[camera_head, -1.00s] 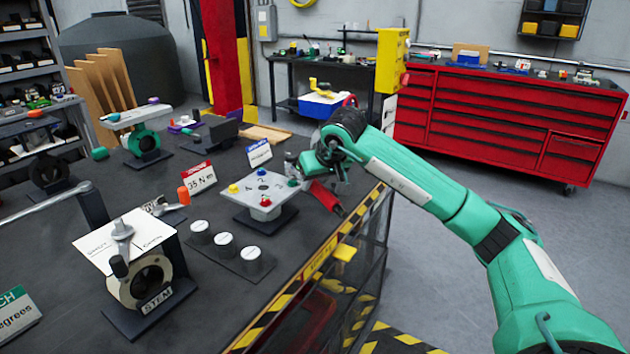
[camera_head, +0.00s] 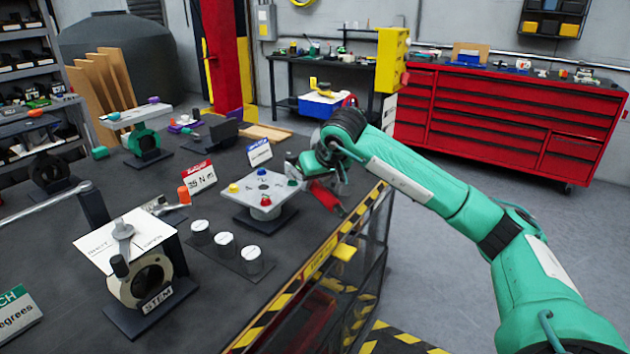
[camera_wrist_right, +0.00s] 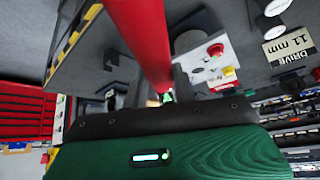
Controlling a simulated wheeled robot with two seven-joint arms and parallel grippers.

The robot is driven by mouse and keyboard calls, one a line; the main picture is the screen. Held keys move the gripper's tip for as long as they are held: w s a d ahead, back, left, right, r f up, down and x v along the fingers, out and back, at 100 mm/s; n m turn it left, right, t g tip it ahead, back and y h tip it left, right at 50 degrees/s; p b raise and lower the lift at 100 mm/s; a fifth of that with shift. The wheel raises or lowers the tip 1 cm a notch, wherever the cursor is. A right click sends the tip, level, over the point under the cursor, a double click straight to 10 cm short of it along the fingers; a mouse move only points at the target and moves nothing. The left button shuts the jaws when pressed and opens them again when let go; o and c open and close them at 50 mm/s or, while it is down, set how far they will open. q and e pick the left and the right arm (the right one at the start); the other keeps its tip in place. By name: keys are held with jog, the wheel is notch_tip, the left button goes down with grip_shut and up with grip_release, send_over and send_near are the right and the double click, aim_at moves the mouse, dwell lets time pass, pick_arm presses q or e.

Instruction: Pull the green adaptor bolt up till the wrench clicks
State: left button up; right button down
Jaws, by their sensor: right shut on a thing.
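My right gripper (camera_head: 308,166) is at the right edge of the workbench, beside a grey plate fixture (camera_head: 246,197) with coloured knobs. It is shut on a red tool handle (camera_head: 325,196). In the right wrist view the red handle (camera_wrist_right: 139,38) runs from the top edge down between the fingers (camera_wrist_right: 165,84). A green knob (camera_head: 293,182) sits at the plate's right side, close to the gripper. A small green spot shows between the fingers in the wrist view, partly hidden. I cannot tell whether the wrench head engages the bolt. My left gripper is out of view.
A 35 N m sign (camera_head: 198,178) and a blue-topped sign (camera_head: 260,152) stand near the plate. White-topped cylinders (camera_head: 223,239) and a STEM valve (camera_head: 150,283) are nearer. Open floor (camera_head: 440,270) lies right of the bench's striped edge (camera_head: 290,302).

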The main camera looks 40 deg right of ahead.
jog(key=shift+f+b, duration=0.45)
jog(key=shift+f, duration=0.1)
jog(key=shift+s+d+f+b, duration=0.15)
jog(key=shift+f+b, duration=0.15)
jog(key=shift+f, duration=0.15)
jog(key=shift+d+f, duration=0.1)
jog(key=shift+f, duration=0.15)
jog(key=shift+r, duration=0.2)
jog(key=shift+r, duration=0.2)
jog(key=shift+r, duration=0.1)
dwell(0.3)
jog(key=shift+w+a+r+p, duration=0.2)
jog(key=shift+w+a+p, duration=0.1)
jog(key=shift+p, duration=0.25)
jog(key=shift+s+d, duration=0.1)
jog(key=shift+s, duration=0.05)
dwell(0.8)
